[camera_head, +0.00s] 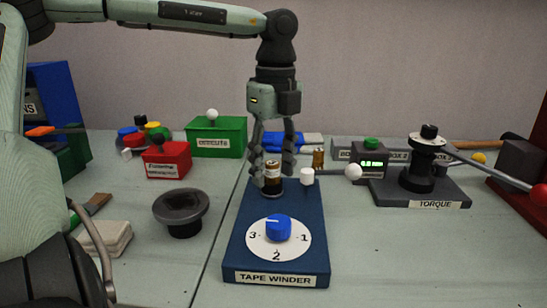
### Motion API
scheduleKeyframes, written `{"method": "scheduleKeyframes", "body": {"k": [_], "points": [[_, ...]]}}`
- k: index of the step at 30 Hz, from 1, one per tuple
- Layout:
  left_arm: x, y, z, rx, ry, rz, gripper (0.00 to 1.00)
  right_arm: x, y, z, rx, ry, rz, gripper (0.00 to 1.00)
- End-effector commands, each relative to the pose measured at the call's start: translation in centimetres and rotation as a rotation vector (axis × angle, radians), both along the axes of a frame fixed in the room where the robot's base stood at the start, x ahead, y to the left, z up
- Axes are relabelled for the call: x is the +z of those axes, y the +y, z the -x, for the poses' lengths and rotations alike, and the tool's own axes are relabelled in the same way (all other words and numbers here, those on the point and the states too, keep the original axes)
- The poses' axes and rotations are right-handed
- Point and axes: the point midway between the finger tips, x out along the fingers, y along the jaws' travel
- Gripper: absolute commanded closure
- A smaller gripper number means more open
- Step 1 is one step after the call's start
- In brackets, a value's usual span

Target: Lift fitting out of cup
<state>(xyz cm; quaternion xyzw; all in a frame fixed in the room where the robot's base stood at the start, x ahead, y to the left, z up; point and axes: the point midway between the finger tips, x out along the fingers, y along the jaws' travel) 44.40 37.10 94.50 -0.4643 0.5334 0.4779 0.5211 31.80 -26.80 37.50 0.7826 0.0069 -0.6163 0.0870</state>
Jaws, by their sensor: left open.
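A small brass-coloured fitting (272,170) stands upright in a dark cup (272,190) at the back of the blue tape winder (238,240). My left gripper (273,170) points straight down over it, open, with its fingers to either side of the fitting's top. I cannot tell whether the fingers touch it. The fitting's lower part is hidden in the cup. My right gripper is not in view.
A white knob (307,176) stands just right of the cup, and another brass piece (318,159) is behind it. A dark funnel-like dish (181,208) is at left. The torque stand (420,187) and its white-tipped lever (353,172) are at right.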

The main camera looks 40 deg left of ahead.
Motion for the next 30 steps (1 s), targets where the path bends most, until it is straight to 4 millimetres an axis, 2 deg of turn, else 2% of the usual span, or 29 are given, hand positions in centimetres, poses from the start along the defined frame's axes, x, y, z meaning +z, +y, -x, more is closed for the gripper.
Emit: {"method": "scheduleKeyframes", "body": {"k": [4, 15, 17, 18, 24, 30], "points": [[0.00, 0.00, 0.00, 0.000, 0.000, 0.000, 0.53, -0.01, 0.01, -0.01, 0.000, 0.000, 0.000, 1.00], [0.03, 0.00, 0.00, 0.000, 0.000, 0.000, 0.99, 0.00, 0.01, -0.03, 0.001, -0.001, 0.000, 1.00], [0.03, 0.00, 0.00, 0.000, 0.000, 0.000, 1.00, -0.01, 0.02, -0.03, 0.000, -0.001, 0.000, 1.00], [0.03, 0.00, 0.00, 0.000, 0.000, 0.000, 0.78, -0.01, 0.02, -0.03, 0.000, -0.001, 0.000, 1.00], [0.04, 0.00, 0.00, 0.000, 0.000, -0.001, 1.00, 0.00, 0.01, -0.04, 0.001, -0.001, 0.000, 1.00], [0.05, 0.00, -0.01, 0.000, 0.000, -0.001, 1.00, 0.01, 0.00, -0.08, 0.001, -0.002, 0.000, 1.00]]}}
